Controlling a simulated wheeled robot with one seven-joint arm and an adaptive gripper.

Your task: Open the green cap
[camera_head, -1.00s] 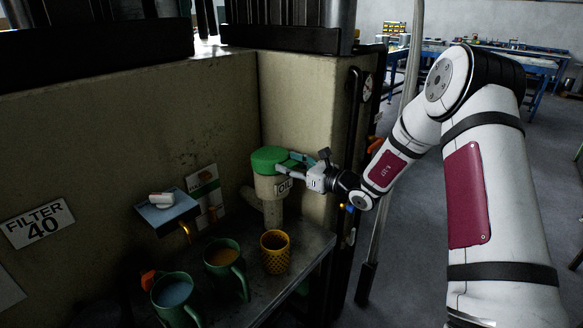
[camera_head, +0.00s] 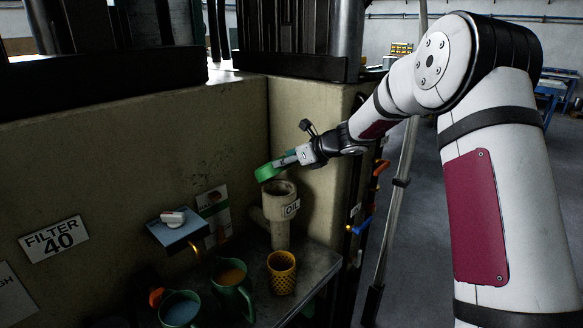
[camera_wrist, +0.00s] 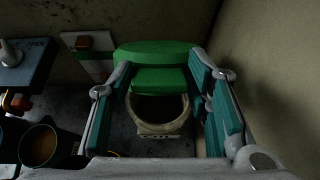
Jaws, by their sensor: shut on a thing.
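The green cap (camera_head: 268,172) is tilted up above the oil filler neck (camera_head: 279,205), which is marked "OIL" and is open at its top. My gripper (camera_head: 284,163) is shut on the cap from the right side. In the wrist view the cap (camera_wrist: 157,54) sits between the teal-padded fingers, with the neck's round dark opening (camera_wrist: 158,128) below it. Part of the cap's near side is hidden by the fingers in the head view.
Two green mugs (camera_head: 233,293) with liquid and a yellow perforated cup (camera_head: 281,275) stand on the ledge (camera_head: 318,262) below the neck. A "FILTER 40" sign (camera_head: 54,238) hangs farther left.

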